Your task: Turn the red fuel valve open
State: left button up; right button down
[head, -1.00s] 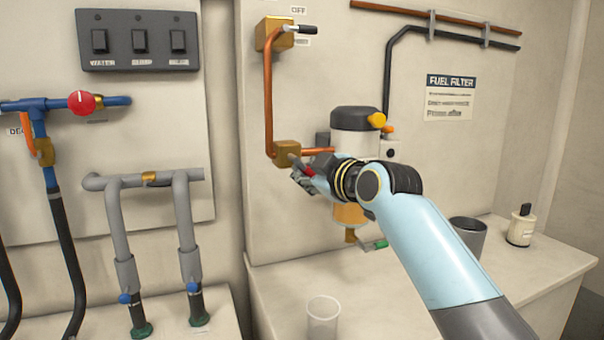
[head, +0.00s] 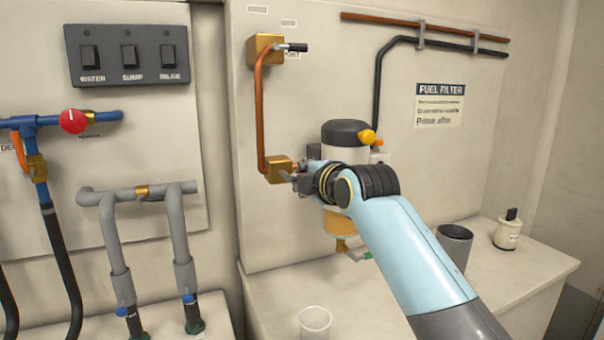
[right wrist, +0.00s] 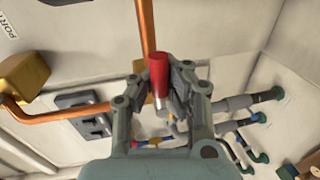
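The fuel valve's brass body (head: 279,169) sits on the wall panel at the lower end of a copper pipe, in the middle of the head view. My right gripper (head: 298,178) is just right of it and covers most of the handle. In the right wrist view, the red handle (right wrist: 158,74) with its bare metal stem lies between the two fingers of my right gripper (right wrist: 159,84). The fingers are closed in on both sides of it. How far the valve is turned is hard to tell. My left gripper is out of view.
A fuel filter (head: 345,136) with a yellow knob is right behind my right arm. A brass valve with a black lever (head: 292,47) is above. A red knob (head: 73,121) sits on blue pipes at left. A clear cup (head: 315,321) and dark cup (head: 455,240) stand on the counter.

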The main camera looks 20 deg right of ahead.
jog(key=shift+s+f, duration=0.15)
jog(key=shift+f, duration=0.2)
jog(key=c, duration=1.4)
grip_release()
jog(key=shift+s+r, duration=0.25)
jog(key=shift+r, duration=0.05)
jog(key=shift+c, duration=0.2)
jog(key=shift+o, duration=0.9)
jog(key=shift+w, duration=0.15)
jog(key=shift+r, duration=0.1)
jog(key=s+r, duration=0.2)
jog(key=s, duration=0.9)
jog(key=shift+s+d+r, duration=0.15)
jog(key=shift+s+d, duration=0.05)
jog(key=shift+s, duration=0.2)
